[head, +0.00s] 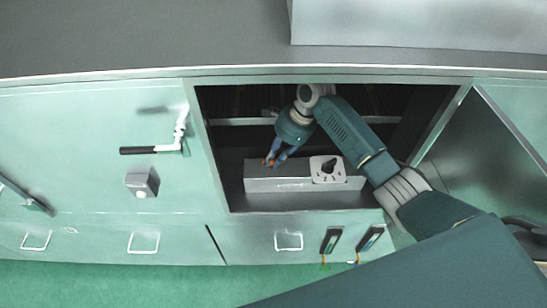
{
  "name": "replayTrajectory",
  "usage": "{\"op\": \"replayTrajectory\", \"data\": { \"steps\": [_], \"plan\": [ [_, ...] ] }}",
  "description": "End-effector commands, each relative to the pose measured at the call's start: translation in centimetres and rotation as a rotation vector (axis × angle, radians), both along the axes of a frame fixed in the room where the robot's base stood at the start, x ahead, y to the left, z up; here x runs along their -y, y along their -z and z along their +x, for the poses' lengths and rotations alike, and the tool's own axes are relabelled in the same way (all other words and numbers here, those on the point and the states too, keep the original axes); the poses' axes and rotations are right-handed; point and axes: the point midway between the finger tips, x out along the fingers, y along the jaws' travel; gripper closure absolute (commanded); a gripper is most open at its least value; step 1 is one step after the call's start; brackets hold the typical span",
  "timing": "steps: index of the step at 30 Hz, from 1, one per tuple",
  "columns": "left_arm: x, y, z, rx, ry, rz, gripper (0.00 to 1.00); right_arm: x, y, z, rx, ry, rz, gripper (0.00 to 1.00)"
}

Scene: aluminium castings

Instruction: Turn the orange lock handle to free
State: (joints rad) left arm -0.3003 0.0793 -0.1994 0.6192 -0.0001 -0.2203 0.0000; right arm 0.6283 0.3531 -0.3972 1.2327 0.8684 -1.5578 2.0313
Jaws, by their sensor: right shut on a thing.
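The orange lock handle (270,163) shows only as small orange bits at the left part of a grey metal box (275,184) inside an open cabinet bay. My right gripper (272,160) reaches down into the bay from above the box. Its blue fingers are shut on the orange handle and hide most of it. How far the handle is turned cannot be made out. My left gripper is not in view.
A light plate with dark cut-outs (328,170) sits on the box, right of the gripper. The bay's frame surrounds my arm, and an open door (510,125) stands at right. A black-gripped lever (138,150) and a grey knob block (142,182) are on the left panel.

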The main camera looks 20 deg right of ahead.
Motion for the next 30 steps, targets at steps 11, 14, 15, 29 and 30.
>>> {"op": "replayTrajectory", "data": {
  "steps": [11,14,15,29,30],
  "plan": [
    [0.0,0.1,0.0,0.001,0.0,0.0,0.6,0.0,-0.1,0.3,0.0,-0.304,0.002,1.0],
    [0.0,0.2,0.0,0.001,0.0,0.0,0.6,0.1,-0.1,0.4,-0.001,-0.399,0.003,1.0],
    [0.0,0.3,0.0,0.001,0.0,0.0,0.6,0.1,-0.1,0.4,0.0,-0.438,0.002,1.0],
    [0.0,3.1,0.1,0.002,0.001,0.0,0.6,0.1,0.2,0.7,0.002,-0.853,0.001,1.0],
    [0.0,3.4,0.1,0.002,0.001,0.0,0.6,0.1,0.2,0.7,0.001,-0.884,0.002,1.0]
  ]
}}
